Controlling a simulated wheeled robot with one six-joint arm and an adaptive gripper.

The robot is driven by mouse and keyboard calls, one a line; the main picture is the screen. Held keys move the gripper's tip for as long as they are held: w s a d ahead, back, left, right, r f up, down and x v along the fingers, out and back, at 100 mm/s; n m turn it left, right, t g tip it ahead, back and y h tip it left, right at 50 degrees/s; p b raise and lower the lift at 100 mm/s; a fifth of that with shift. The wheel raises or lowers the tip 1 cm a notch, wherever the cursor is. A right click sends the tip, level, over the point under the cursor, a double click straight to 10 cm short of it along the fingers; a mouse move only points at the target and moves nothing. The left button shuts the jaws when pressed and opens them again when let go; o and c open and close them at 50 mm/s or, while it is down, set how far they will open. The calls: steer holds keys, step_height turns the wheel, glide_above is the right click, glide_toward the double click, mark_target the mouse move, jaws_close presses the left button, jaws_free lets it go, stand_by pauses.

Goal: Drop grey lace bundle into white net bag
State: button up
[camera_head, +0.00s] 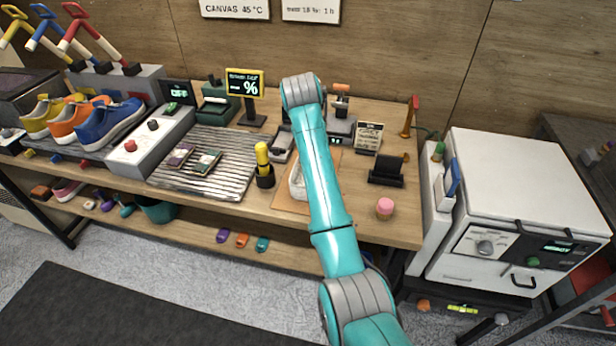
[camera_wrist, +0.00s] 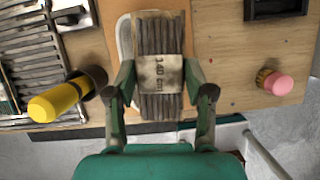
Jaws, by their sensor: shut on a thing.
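In the wrist view my gripper (camera_wrist: 160,84) is shut on the grey lace bundle (camera_wrist: 160,38), with one finger at each side of it. The bundle is a flat stack of grey-brown laces with a paper band reading 140 cm. A white rim, which looks like the white net bag (camera_wrist: 124,42), shows behind the bundle at its left; the bundle hides most of it. In the head view a white edge of it (camera_head: 296,182) shows left of my arm, on a brown mat. My gripper and the bundle are hidden behind my arm there.
A yellow-topped tool in a dark holder (camera_wrist: 62,98) stands close left of my gripper. A pink-topped knob (camera_wrist: 275,82) and a black stand (camera_head: 386,170) are to the right. A ribbed metal tray (camera_head: 215,170) lies further left. The table's front edge is close.

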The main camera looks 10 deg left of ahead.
steer(key=o, duration=1.1)
steer(key=shift+r, duration=0.1)
steer(key=v, duration=0.7)
steer(key=shift+s+r, duration=0.1)
steer(key=shift+r, duration=0.1)
